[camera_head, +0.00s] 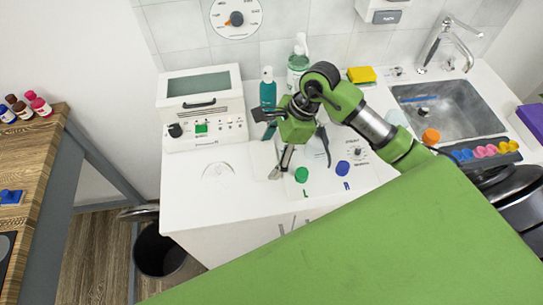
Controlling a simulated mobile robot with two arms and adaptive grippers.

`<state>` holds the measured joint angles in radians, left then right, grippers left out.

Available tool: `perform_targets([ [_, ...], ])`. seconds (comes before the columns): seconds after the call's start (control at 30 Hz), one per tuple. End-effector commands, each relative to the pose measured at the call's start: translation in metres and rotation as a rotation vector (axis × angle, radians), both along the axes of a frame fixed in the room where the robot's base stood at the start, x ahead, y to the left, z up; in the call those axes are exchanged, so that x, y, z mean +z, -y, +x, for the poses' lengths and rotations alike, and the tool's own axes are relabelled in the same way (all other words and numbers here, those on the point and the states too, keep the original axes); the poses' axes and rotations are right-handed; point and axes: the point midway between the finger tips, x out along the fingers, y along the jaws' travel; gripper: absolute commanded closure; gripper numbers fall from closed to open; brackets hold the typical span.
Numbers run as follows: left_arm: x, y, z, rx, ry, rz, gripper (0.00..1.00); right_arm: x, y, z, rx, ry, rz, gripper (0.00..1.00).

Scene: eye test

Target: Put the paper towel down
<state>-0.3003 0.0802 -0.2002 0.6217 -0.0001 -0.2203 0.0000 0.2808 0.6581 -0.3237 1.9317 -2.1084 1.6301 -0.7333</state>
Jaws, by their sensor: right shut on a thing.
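My right gripper (281,172) points down over the white counter, in front of the soap bottles. It is shut on what looks like the white paper towel (262,157), a pale patch beside the fingers. The towel is hard to tell from the white counter, and I cannot tell whether it touches the surface. My left gripper is not in view.
A white boxy device (204,133) stands left of the gripper. A teal bottle (268,93) and a green-white bottle (297,68) stand behind. The sink (452,112) is far right. The counter's front left is mostly clear.

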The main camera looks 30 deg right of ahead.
Motion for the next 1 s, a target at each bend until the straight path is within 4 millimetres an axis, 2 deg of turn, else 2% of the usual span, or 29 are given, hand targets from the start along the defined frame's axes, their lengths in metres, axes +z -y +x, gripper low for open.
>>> perform_targets([
  [0.03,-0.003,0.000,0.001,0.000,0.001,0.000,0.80,-0.005,0.000,0.000,-0.001,0.000,0.001,0.45],
  [0.37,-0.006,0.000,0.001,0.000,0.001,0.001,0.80,-0.007,0.001,0.000,-0.001,0.001,-0.001,0.45],
  [0.4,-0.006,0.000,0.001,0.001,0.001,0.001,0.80,-0.007,0.001,0.000,-0.001,0.001,-0.001,0.22],
  [0.47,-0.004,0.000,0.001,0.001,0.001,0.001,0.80,-0.005,0.000,0.000,-0.001,0.001,-0.001,0.08],
  [0.8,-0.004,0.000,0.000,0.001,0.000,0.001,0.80,-0.005,0.000,0.000,0.000,0.001,0.000,0.08],
  [0.9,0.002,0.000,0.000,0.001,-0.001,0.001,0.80,0.000,0.000,0.000,-0.001,0.001,0.001,0.08],
  [1.0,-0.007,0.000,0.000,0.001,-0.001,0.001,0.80,0.010,0.007,0.000,-0.001,0.005,-0.004,0.08],
])
